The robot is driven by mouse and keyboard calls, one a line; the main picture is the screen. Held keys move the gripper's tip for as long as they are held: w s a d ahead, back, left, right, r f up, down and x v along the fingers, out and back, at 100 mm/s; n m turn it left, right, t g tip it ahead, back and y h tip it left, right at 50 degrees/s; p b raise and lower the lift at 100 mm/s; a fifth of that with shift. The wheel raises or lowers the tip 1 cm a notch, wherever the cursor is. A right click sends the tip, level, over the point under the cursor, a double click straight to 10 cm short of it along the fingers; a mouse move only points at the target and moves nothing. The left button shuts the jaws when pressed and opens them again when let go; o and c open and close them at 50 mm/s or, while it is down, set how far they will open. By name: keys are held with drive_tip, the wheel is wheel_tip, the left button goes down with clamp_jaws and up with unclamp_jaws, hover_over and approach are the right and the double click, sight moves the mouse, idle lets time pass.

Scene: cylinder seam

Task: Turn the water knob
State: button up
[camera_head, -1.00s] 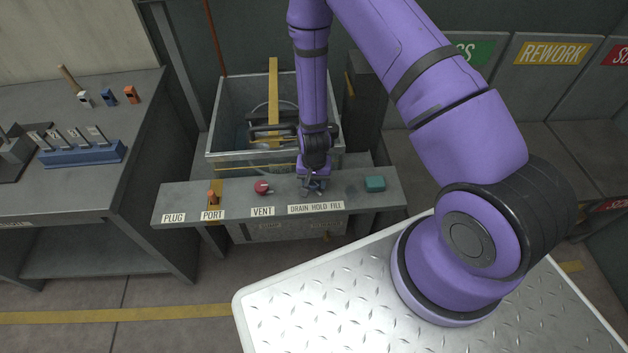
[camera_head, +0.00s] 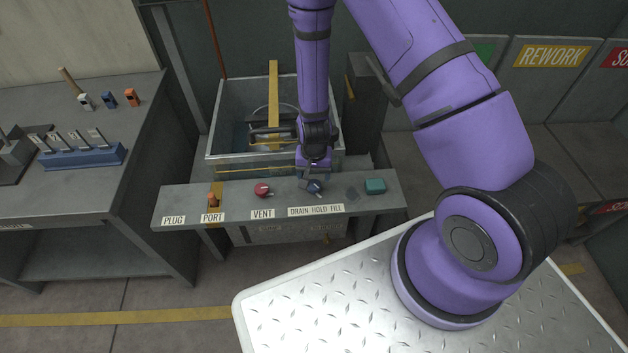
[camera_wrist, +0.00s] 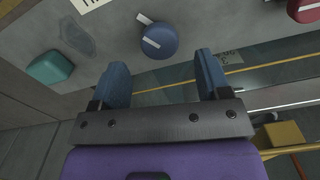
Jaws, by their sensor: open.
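The water knob (camera_head: 314,187) is a round blue knob with a white mark, on the grey panel behind the label DRAIN HOLD FILL (camera_head: 315,210). In the head view its pale pointer slants to the lower right, toward the FILL side. The knob also shows in the wrist view (camera_wrist: 158,41), just beyond the fingertips and clear of them. My gripper (camera_head: 313,174) is open and empty, on the tank side of the knob. Its two blue fingers (camera_wrist: 162,68) are spread apart in the wrist view, with nothing between them.
A red knob (camera_head: 262,189) stands left of the water knob by VENT, and a teal block (camera_head: 375,186) stands to its right. An orange plug (camera_head: 213,199) is at PORT. The open tank (camera_head: 225,152) is behind the panel, with a yellow bar across it.

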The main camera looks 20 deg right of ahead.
wheel_tip(320, 180, up, 6)
idle(0.4)
idle(0.4)
wheel_tip(320, 180, up, 16)
drive_tip(key=f+n+t, duration=0.1)
hover_over(314, 184)
drive_tip(key=w, duration=0.2)
drive_tip(key=s+d+r+n+t+y, duration=0.1)
drive_tip(key=s+r, duration=0.1)
drive_tip(key=r, duration=0.5)
drive_tip(key=s+d+r+n+t, duration=0.1)
drive_tip(key=s+r, duration=0.1)
drive_tip(key=r, duration=0.5)
drive_tip(key=s+d+r+n+t, duration=0.1)
drive_tip(key=s+d+r, duration=0.1)
drive_tip(key=s+r, duration=0.6)
drive_tip(key=s+d+r+n+t+h, duration=0.1)
drive_tip(key=s+d+r, duration=0.2)
drive_tip(key=s+r, duration=0.6)
drive_tip(key=shift+s+r, duration=0.2)
drive_tip(key=shift+s, duration=1)
idle(1.6)
